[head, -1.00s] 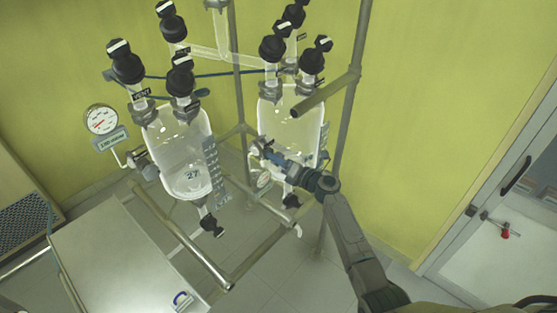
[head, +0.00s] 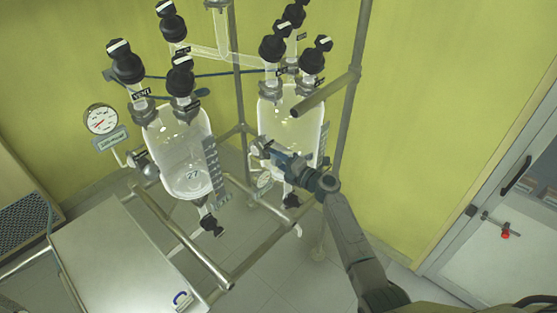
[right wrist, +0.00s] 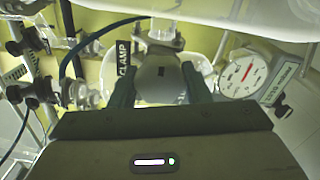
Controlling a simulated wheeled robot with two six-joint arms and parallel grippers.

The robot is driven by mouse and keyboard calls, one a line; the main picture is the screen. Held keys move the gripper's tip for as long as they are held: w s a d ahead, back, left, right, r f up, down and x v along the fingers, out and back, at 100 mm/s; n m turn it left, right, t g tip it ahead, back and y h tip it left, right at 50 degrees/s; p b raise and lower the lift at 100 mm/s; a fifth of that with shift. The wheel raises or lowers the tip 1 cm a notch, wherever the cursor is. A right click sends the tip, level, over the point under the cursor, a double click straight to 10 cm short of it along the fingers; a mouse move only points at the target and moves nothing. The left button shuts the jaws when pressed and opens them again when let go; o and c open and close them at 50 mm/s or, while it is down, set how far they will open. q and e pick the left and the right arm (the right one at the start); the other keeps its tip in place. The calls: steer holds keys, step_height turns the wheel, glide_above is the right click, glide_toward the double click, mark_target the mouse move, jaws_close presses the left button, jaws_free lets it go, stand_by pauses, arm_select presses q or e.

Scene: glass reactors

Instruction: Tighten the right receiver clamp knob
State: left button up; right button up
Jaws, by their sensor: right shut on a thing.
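The right glass receiver (head: 291,112) hangs in the metal frame in the head view. My right gripper (head: 268,152) is at its lower left front. The right wrist view shows its two dark teal fingers (right wrist: 159,88) on either side of a grey clamp knob (right wrist: 160,72), shut on it. A black "CLAMP" label (right wrist: 124,58) is just left of the knob. In the head view the gripper covers the knob. My left gripper is not in view.
A second glass vessel (head: 181,155) hangs to the left. A round gauge (right wrist: 242,75) is close to the right finger in the wrist view. A white table (head: 120,250) stands at lower left.

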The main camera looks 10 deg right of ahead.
steer(key=shift+f, duration=0.15)
steer(key=o, duration=1)
steer(key=shift+s+d, duration=0.1)
steer(key=v, duration=1)
steer(key=shift+s, duration=0.25)
steer(key=shift+d, duration=0.15)
